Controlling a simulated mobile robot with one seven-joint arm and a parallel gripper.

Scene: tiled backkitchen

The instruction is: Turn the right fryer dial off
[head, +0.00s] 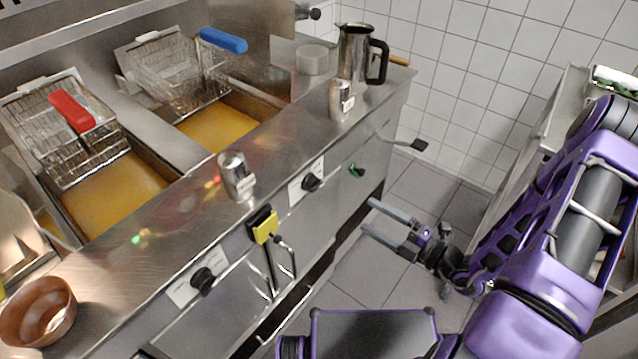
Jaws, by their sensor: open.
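The fryer front has two black dials on pale plates. The right fryer dial (312,182) is below the counter edge, left of a small green-lit switch (357,170). The left fryer dial (203,279) is lower left. My gripper (368,215) is open and empty, with its two grey fingers pointing left toward the fryer front. It is to the right of the right dial and a little lower in the picture, apart from it. Which setting the right dial points to is too small to tell.
Fryer baskets with red (71,111) and blue (223,40) handles sit over oil. Two metal shakers (237,176) (341,100), a steel jug (356,55) and a brown bowl (38,309) stand on the counter. A yellow-black object (264,226) juts from the front between the dials. Floor is free below my gripper.

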